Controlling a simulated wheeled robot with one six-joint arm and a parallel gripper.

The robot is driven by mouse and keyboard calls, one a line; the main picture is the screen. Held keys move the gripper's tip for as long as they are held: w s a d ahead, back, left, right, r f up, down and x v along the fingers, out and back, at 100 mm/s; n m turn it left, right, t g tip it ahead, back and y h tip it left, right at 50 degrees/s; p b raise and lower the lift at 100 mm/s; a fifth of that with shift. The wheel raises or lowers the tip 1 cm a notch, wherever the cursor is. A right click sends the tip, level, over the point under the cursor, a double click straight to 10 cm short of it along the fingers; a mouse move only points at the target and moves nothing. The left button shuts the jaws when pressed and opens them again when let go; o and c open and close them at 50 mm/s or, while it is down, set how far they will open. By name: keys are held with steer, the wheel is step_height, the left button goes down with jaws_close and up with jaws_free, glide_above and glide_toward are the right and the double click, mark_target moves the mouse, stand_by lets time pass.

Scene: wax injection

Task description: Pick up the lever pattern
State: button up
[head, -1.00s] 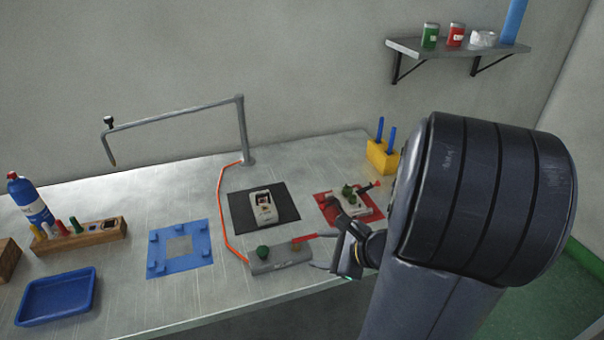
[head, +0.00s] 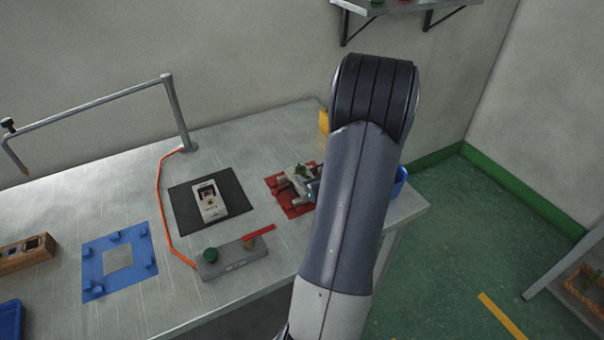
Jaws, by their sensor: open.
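A pale block (head: 311,169) sits on the red mat (head: 273,184) near the right end of the bench. A small green piece (head: 301,170) shows on its top; I take this for the lever pattern, but its shape is too small to tell. My gripper (head: 294,191) is open, low over the red mat, right at the near side of the block. The fingers and my arm hide part of the block and mat. I cannot tell whether the fingers touch the green piece.
A pale mould block with a dark cavity (head: 211,205) lies on a black mat (head: 181,206). A grey box (head: 232,261) with a green knob and red lever stands in front. A blue fixture (head: 96,265) lies left. A blue bin (head: 400,181) is partly behind my arm.

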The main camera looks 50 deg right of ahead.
mark_target(303, 171)
steer(key=shift+a+p+x, duration=0.1)
steer(key=shift+p+x, duration=0.3)
steer(key=shift+x, duration=0.95)
steer(key=shift+a+p+x, duration=0.15)
steer(key=shift+p+x, duration=0.25)
steer(key=shift+x, duration=0.95)
steer(key=shift+f, duration=0.1)
steer(key=shift+c, duration=0.2)
steer(key=c, duration=1)
